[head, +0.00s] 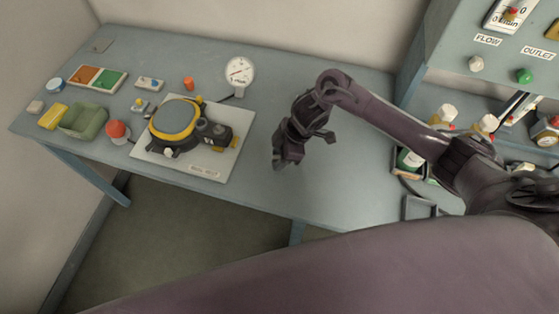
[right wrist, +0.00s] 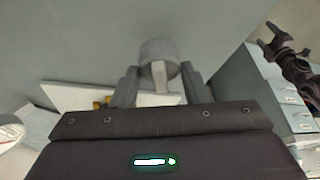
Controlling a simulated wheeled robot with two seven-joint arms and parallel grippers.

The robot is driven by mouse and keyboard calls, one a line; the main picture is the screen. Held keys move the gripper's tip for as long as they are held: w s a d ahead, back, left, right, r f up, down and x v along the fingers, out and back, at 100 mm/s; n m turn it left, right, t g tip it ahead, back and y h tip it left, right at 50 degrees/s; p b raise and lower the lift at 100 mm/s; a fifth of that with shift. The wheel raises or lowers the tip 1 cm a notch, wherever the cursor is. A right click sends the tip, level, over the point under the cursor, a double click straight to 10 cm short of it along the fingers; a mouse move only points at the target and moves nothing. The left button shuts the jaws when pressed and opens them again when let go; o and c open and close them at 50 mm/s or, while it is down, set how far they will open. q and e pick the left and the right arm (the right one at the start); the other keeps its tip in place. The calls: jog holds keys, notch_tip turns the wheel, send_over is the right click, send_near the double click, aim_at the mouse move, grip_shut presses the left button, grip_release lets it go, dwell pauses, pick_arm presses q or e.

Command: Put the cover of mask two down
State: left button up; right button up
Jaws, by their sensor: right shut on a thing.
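A mask set with a yellow-rimmed grey disc (head: 175,118) sits on a white board (head: 218,173) on the table; the writing on the board's label is too small to read. My right gripper (head: 281,163) is to the right of the board, pointing down. In the right wrist view its fingers (right wrist: 158,88) are shut on a grey round piece (right wrist: 158,50) with a pale strip below it. I cannot tell for sure whether this is the cover. The head view does not show it clearly. A dark jointed claw at the right wrist view's edge seems to be my left gripper (right wrist: 274,38).
A flow panel with shelves (head: 500,70) stands at the right. The table (head: 330,185) is clear around my right gripper.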

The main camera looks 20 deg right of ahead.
notch_tip(320, 180, down, 3)
jog(key=shift+s+f, duration=0.1)
jog(key=shift+f, duration=0.1)
jog(key=shift+f, duration=0.15)
jog(key=o, duration=0.9)
jog(key=shift+o, duration=0.2)
